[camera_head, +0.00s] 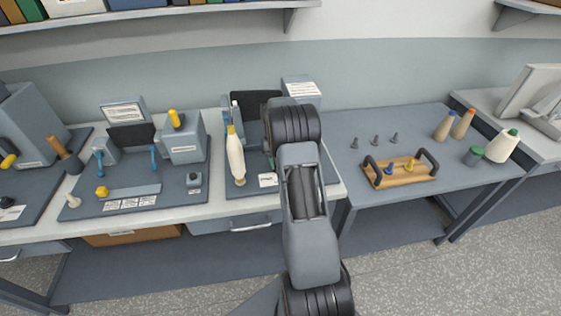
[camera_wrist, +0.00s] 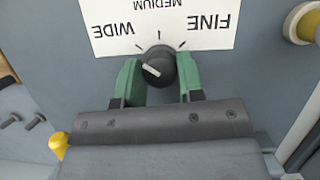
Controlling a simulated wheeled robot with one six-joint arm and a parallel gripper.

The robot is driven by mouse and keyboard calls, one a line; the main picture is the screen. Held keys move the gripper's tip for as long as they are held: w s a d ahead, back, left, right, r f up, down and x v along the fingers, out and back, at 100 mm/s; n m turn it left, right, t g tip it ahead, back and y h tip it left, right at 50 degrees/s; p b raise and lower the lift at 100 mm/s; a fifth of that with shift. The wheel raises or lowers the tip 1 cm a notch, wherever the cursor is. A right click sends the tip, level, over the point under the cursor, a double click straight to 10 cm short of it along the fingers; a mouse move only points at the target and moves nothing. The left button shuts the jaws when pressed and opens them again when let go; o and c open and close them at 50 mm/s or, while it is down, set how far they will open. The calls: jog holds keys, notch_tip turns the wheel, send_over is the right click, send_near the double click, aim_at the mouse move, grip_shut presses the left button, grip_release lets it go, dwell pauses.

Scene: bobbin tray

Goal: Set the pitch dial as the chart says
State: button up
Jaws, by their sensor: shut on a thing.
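The pitch dial (camera_wrist: 165,73) is a dark round knob with a white pointer mark, in the wrist view. Its scale card (camera_wrist: 205,40) appears upside down and reads WIDE at left, MEDIUM in the middle and FINE at right. The white mark lies on the knob's left side, slanting up-left toward the WIDE side. My gripper (camera_wrist: 159,76) has its two green fingers on either side of the knob, shut on it. In the head view my arm hides the gripper and dial. A white card (camera_head: 303,88) stands behind the arm; its text is too small to read.
A bench with several machines (camera_head: 185,140) stands at left, with a white-and-yellow bobbin (camera_head: 235,155) beside my arm. At right, a wooden tray (camera_head: 400,180) with dark handles holds small yellow and blue pieces. Cones and pegs stand behind it.

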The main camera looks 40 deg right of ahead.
jog(key=shift+s+f, duration=0.15)
jog(key=shift+s, duration=0.05)
jog(key=o, duration=0.8)
jog(key=shift+s, duration=0.1)
jog(key=shift+o, duration=0.5)
jog(key=shift+w+r, duration=0.2)
jog(key=v, duration=1.3)
jog(key=shift+r+b, duration=0.3)
jog(key=shift+w, duration=0.1)
